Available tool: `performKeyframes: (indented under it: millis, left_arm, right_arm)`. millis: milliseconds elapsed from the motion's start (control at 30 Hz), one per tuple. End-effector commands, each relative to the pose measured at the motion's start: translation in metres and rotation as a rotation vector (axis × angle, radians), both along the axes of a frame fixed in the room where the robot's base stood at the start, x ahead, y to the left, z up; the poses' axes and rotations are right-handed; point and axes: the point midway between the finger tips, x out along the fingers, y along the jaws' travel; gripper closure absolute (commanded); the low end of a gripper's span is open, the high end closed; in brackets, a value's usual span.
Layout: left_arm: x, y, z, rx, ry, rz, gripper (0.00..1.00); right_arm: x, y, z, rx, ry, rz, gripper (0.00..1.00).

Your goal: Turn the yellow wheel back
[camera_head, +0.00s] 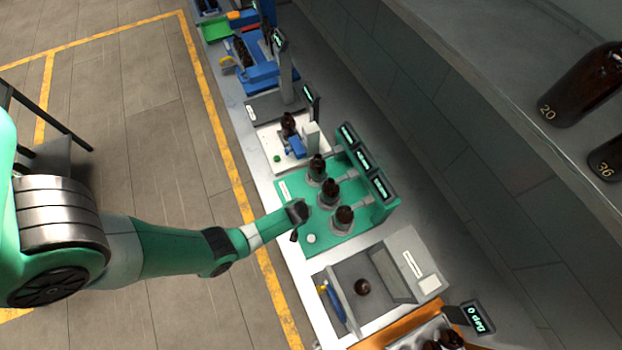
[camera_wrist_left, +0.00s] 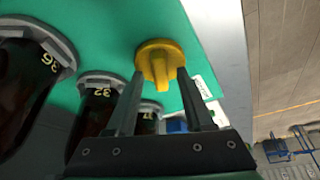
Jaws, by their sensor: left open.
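The yellow wheel (camera_wrist_left: 158,60) sits on the green station's face in the left wrist view, a round knob with a raised grip bar across it. My left gripper (camera_wrist_left: 161,76) is open, with one fingertip on each side of the grip bar. I cannot tell whether the fingers touch it. In the head view my left gripper (camera_head: 297,213) is at the left edge of the green station (camera_head: 363,224), and the wheel is hidden there. My right gripper is not in view.
Dark amber bottles stand in grey collars on the green station, one (camera_head: 344,217) close to my gripper; numbered bottles (camera_wrist_left: 101,108) also show in the wrist view. A grey box (camera_head: 405,262) stands nearer, a white station (camera_head: 277,136) farther.

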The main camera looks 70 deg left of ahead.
Motion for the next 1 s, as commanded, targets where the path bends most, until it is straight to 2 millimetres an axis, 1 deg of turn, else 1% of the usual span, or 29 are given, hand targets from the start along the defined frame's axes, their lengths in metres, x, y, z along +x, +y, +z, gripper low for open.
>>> performKeyframes:
  millis: [167, 200, 267, 400, 467, 500, 833, 1000]
  left_arm:
    - [-0.0002, 0.0001, 0.0001, 0.0, 0.0, 0.0, 0.47]
    - [-0.0001, 0.0, 0.0001, 0.0, 0.0, 0.0, 0.49]
    - [0.0, 0.0, 0.0001, 0.0, 0.0, 0.0, 0.6]
    - [0.0001, -0.0001, 0.0001, 0.0, 0.0, 0.0, 0.85]
    - [0.0001, -0.0001, 0.0001, 0.0, 0.0, 0.0, 0.96]
    - [0.0001, -0.0001, 0.0001, 0.0, 0.0, 0.0, 1.0]
    - [-0.0002, -0.0001, 0.0001, -0.001, 0.001, -0.006, 1.0]
    - [-0.0006, 0.0001, 0.0002, -0.002, 0.0, -0.04, 1.0]
  right_arm:
    - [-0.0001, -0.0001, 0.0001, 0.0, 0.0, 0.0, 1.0]
    - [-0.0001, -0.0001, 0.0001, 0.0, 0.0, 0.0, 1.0]
    - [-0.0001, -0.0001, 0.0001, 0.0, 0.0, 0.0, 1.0]
    - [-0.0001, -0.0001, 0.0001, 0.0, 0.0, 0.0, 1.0]
    - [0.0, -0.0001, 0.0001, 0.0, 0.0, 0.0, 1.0]
    - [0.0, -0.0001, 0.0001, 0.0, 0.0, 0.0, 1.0]
    - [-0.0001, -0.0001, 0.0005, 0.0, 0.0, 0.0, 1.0]
    - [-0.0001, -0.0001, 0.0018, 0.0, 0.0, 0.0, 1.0]
